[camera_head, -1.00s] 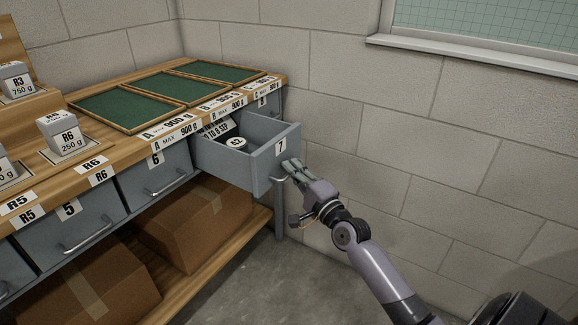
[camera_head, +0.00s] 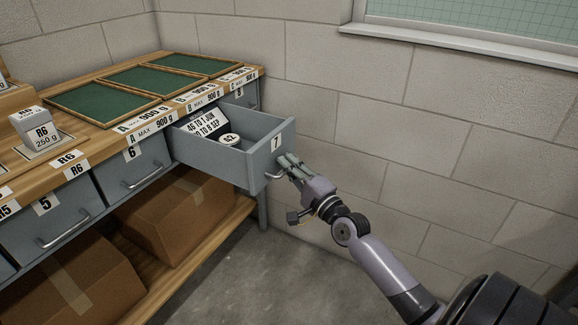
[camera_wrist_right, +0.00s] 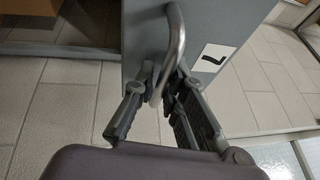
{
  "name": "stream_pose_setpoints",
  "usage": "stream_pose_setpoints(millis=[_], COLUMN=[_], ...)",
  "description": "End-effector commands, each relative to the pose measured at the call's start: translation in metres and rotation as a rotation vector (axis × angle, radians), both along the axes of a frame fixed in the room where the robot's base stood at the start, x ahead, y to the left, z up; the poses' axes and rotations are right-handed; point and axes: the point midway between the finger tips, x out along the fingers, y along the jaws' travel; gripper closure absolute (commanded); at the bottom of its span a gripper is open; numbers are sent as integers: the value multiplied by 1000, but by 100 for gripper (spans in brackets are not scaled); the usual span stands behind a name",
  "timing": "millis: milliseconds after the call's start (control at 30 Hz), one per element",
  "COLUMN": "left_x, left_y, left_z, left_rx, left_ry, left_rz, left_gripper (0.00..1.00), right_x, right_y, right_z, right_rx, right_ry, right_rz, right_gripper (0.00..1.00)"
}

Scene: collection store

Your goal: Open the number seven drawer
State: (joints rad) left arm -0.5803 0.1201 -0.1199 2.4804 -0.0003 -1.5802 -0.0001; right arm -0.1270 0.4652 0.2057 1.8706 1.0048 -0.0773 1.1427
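The number seven drawer (camera_head: 240,164) is grey, with a "7" label on its front. It stands well out from the bench. Inside are a printed date card (camera_head: 206,124) and a round white piece marked 62 (camera_head: 229,139). My right gripper (camera_head: 284,168) is at the drawer's front, its fingers around the metal handle (camera_head: 273,176). In the right wrist view, the handle (camera_wrist_right: 175,35) runs between the fingers of my right gripper (camera_wrist_right: 161,80), which look closed on it. The label (camera_wrist_right: 212,57) is beside it. My left gripper is not in view.
The wooden bench holds green-lined trays (camera_head: 103,103) and an R6 250 g block (camera_head: 38,130). Drawer 6 (camera_head: 130,172) and drawer 5 (camera_head: 48,222) are shut. Cardboard boxes (camera_head: 178,208) sit on the lower shelf. A block wall (camera_head: 390,130) stands behind; floor in front is clear.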

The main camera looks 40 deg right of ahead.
Motion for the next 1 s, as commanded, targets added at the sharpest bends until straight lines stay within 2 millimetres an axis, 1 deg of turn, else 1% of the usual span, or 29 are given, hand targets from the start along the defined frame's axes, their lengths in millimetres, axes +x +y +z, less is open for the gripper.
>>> stream_pose_setpoints(millis=[333,467,567,800,1000], left_x=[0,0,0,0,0], left_y=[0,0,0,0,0], left_z=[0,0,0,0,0], left_rx=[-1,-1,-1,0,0], left_ry=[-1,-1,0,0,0], left_rz=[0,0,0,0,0], left_gripper=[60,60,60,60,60], right_x=[-1,-7,-20,-62,-93], right_y=[-1,-1,0,0,1], right_z=[1,-1,-4,-11,-17], right_rx=[-2,-3,-3,-4,-4], right_ry=[-2,0,0,4,5], right_rz=[-1,-1,-1,0,1], right_gripper=[83,83,83,83,83])
